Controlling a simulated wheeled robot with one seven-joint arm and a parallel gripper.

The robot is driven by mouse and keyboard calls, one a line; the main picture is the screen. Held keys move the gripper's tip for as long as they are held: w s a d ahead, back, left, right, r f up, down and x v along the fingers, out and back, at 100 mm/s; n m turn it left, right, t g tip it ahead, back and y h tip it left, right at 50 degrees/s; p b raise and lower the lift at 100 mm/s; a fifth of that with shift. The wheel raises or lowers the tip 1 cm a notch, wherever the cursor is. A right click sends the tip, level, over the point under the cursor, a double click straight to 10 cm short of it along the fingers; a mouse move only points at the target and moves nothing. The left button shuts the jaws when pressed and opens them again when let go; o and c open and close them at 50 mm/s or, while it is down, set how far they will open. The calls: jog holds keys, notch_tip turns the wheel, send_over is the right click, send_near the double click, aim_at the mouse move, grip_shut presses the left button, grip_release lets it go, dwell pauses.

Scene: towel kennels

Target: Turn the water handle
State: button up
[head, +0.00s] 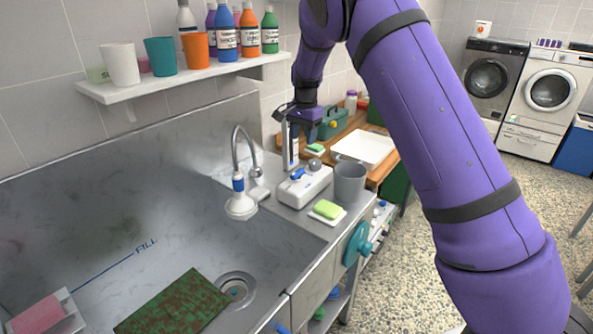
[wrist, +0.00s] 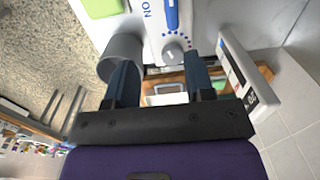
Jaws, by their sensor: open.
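A white box (head: 304,186) with a blue lever (head: 298,173) and a grey round knob (head: 315,165) sits on the counter behind the sink. In the wrist view the blue lever (wrist: 171,15) lies beside the marking "ON", with the grey knob (wrist: 174,52) close to it. I cannot tell for sure whether this lever is the water handle; a teal wheel (head: 357,244) is also on the counter's front. My gripper (head: 304,122) is above and behind the box, apart from it. Its fingers (wrist: 161,78) are open and empty.
The curved faucet (head: 240,170) stands left of the box, over the metal sink (head: 130,225). A grey cup (head: 350,182) and a green sponge (head: 327,209) are right of the box. An upright white panel (wrist: 245,70) stands close beside one finger. A shelf (head: 180,78) with cups and bottles hangs above.

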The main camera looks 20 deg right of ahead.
aim_at(298, 171)
jog(key=f, duration=0.4)
jog(key=w+f, duration=0.1)
jog(key=f, duration=0.4)
jog(key=w+a+f, duration=0.1)
jog(key=f, duration=0.4)
grip_shut()
